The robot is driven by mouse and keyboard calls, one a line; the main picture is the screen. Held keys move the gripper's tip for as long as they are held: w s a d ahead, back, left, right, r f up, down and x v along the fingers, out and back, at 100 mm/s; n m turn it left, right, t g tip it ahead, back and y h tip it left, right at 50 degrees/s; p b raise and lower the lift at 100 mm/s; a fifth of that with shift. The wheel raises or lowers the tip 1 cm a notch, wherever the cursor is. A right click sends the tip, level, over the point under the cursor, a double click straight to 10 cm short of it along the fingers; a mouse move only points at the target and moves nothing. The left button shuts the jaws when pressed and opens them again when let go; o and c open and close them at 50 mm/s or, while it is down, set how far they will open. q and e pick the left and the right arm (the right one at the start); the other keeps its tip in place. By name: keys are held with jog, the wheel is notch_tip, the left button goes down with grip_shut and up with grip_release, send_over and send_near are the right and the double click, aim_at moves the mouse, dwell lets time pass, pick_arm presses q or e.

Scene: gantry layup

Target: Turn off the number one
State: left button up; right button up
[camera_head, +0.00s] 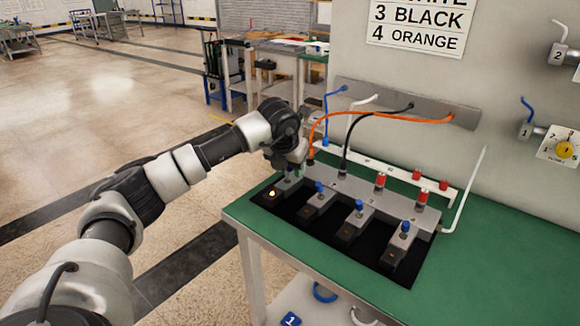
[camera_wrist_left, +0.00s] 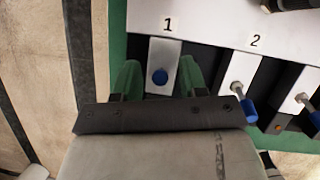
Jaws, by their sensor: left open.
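The number two switch (camera_wrist_left: 247,105) stands to the right in the wrist view. My right gripper is not in view.
Several blue-tipped switches stand in the row, including the one nearest right (camera_head: 319,187) and the far right one (camera_head: 405,228). Orange (camera_head: 380,115) and black cables arch behind them. Red-topped connectors (camera_head: 380,181) stand at the back. The green table (camera_head: 480,262) is clear at front right.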

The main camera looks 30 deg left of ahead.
pick_arm(q)
jog(key=shift+w+f, duration=0.1)
jog(key=shift+f, duration=0.1)
grip_shut()
